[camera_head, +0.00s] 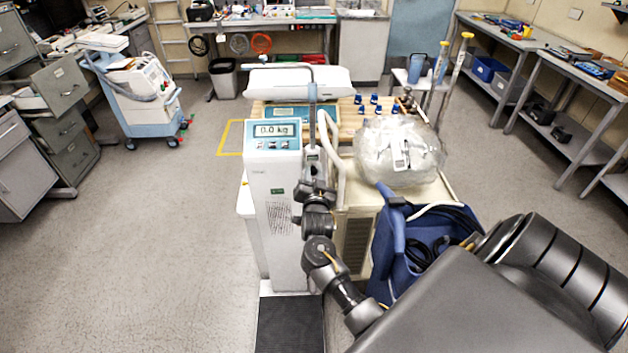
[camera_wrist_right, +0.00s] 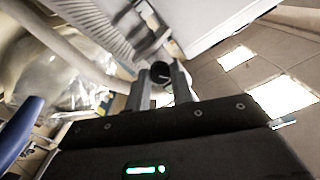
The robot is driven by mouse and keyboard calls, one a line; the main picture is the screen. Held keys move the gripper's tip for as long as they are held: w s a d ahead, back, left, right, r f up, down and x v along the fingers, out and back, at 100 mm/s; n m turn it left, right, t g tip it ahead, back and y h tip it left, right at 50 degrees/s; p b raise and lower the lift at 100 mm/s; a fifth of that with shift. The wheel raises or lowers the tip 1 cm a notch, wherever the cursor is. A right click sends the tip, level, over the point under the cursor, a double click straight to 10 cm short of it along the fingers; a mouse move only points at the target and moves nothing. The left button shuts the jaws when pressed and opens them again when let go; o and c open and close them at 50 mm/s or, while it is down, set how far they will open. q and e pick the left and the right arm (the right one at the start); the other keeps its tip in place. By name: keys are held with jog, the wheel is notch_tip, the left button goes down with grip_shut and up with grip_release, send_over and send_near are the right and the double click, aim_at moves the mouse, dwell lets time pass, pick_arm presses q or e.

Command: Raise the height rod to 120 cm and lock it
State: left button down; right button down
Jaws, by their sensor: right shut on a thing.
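The scale column (camera_head: 275,205) stands upright in the middle of the head view, with a lit display (camera_head: 273,130) reading 0.0 kg. The grey height rod (camera_head: 312,100) rises beside the display's right edge, with a thin bar bent to the left at its top. My right gripper (camera_head: 313,160) is at the rod's lower visible part, right of the column. In the right wrist view the gripper's two fingers (camera_wrist_right: 161,88) are shut on a dark round piece (camera_wrist_right: 160,72). Whether this is a lock knob or part of the rod is unclear. No height marks are readable. My left gripper is not seen.
A clear plastic bag (camera_head: 400,152) lies on a cabinet right of the column, above a blue bag (camera_head: 395,240). A pale hose (camera_head: 332,150) curves close to my right gripper. A black foot plate (camera_head: 290,325) lies in front. The floor at left is free.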

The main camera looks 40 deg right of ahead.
pick_arm(q)
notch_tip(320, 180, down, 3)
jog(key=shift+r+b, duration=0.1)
jog(key=shift+b, duration=1.15)
pick_arm(e)
jog(key=m, duration=0.5)
jog(key=shift+d+m, duration=0.1)
jog(key=shift+m, duration=0.2)
jog(key=c, duration=1.2)
grip_release()
